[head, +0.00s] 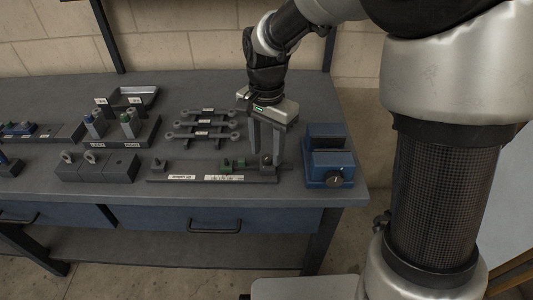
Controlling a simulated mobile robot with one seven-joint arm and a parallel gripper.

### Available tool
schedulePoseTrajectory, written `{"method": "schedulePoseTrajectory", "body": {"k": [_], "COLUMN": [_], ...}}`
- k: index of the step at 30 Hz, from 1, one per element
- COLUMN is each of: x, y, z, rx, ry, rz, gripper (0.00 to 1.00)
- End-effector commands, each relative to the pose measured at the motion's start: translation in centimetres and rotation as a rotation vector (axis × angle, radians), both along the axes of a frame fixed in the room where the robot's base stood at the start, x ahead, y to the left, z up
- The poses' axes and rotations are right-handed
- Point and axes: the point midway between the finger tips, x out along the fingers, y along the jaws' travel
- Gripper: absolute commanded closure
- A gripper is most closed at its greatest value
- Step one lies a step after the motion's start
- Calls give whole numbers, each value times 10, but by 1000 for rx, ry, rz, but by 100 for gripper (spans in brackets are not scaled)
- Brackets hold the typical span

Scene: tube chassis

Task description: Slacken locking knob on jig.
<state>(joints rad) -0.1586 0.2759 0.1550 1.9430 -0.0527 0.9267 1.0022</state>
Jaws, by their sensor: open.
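The jig (212,178) is a long, low, dark bar near the front of the bench, with white labels on its front face. A small post (158,165) stands at its left end. Small green parts (233,164) sit right of its middle, and a dark upright block (266,160) stands at its right end. Which part is the locking knob is too small to tell. My gripper (267,167) points down over the jig's right end. Its two fingers are apart, one on each side of the dark block. Contact with the block cannot be told.
A blue vise-like device (329,160) with a round black knob stands just right of my gripper. Several grey rods (203,124) lie on a rack behind the jig. Blocks with blue and green pegs (120,131) and a grey block with rings (97,168) stand left.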

Motion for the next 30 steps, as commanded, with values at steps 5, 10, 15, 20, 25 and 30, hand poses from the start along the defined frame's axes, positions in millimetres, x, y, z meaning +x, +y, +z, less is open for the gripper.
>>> {"method": "schedulePoseTrajectory", "body": {"k": [5,10,15,20,25,30], "x": [0,0,0,0,0,0], "y": [0,0,0,0,0,0], "z": [-14,-15,-15,-15,-15,-14], "rx": [0,0,0,0,0,-1], "ry": [0,0,0,0,0,1], "rz": [0,0,0,0,3,32], "gripper": [60,60,67,94,100,100]}}
